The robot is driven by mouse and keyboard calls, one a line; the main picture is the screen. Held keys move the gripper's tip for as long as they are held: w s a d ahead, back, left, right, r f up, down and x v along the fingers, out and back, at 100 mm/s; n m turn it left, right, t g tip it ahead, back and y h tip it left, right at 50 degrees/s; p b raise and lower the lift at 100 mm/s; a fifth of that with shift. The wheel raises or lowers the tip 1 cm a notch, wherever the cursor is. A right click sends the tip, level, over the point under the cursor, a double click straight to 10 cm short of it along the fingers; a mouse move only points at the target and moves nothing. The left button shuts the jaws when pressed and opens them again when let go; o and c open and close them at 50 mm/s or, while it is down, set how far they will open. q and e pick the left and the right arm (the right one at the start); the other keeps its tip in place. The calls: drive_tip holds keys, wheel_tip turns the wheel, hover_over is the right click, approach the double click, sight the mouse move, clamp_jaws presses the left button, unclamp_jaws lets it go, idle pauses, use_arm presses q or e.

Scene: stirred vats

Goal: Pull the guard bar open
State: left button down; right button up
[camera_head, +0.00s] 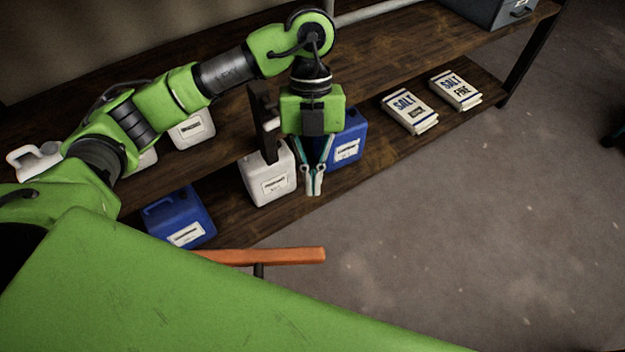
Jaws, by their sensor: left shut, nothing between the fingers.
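An orange bar (270,256) runs nearly level at the lower middle, with a short dark stem under it; its left end is hidden behind a large green surface. I cannot tell for sure whether it is the guard bar. My left gripper (314,190) points down, shut and empty, above and beyond the orange bar in the picture and apart from it. Its fingers show in front of a white canister (268,184) and a blue canister (349,150). My right gripper is not in view.
A dark wooden shelf (410,55) runs along the wall. Its lower board holds canisters, including a blue one (180,216), and salt packs (408,106). A grey pipe (375,12) and a grey box (490,10) are at the top.

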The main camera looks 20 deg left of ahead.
use_arm(q)
drive_tip(key=s+d+f+p, duration=0.2)
drive_tip(key=s+f+p, duration=0.2)
drive_tip(key=s+f, duration=0.2)
drive_tip(key=shift+d+f, duration=0.25)
drive_tip(key=shift+s, duration=0.1)
